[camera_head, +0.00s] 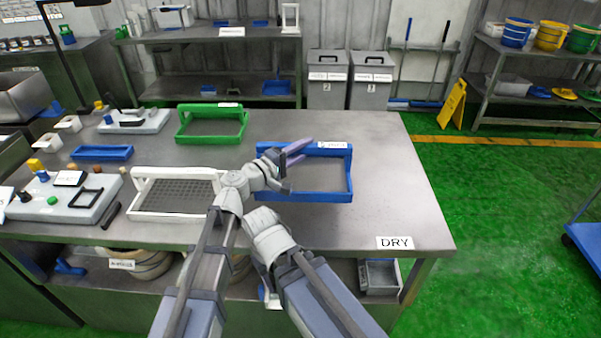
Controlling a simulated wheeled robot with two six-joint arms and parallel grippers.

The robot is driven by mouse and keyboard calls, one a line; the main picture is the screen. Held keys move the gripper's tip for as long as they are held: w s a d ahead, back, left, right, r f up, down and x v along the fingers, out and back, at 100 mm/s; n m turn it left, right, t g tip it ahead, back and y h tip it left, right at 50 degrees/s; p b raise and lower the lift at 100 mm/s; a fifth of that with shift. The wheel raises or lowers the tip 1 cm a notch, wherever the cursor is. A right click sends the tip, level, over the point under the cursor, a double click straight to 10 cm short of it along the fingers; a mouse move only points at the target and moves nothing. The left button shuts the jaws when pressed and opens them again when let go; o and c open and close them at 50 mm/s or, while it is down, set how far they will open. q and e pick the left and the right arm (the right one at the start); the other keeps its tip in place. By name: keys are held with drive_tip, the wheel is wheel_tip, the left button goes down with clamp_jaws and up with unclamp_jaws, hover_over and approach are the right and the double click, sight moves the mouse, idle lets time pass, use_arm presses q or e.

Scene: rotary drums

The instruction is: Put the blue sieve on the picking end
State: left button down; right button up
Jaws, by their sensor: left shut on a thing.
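The blue sieve (325,197) is a rectangular blue frame with a raised bar along its far side. It is at the middle right of the steel table. I cannot tell whether it rests on the table or is slightly raised. My left gripper (297,151) reaches over the sieve from the left, with its purple fingers at the raised far bar. It is shut on the blue sieve, and the wrist hides part of the frame's left side. My right gripper does not show.
A white meshed sieve (175,215) lies left of my arm, and a green frame (212,139) farther back.

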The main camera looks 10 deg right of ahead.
use_arm(q)
drive_tip(key=b, duration=0.3)
hover_over(304, 176)
wheel_tip(304, 176, down, 4)
drive_tip(key=shift+s+f, duration=0.1)
drive_tip(key=shift+f, duration=0.05)
wheel_tip(304, 176, down, 4)
drive_tip(key=b, duration=0.4)
drive_tip(key=shift+r, duration=0.2)
drive_tip(key=shift+f, duration=0.1)
drive_tip(key=shift+f, duration=0.15)
drive_tip(key=c, duration=0.6)
unclamp_jaws()
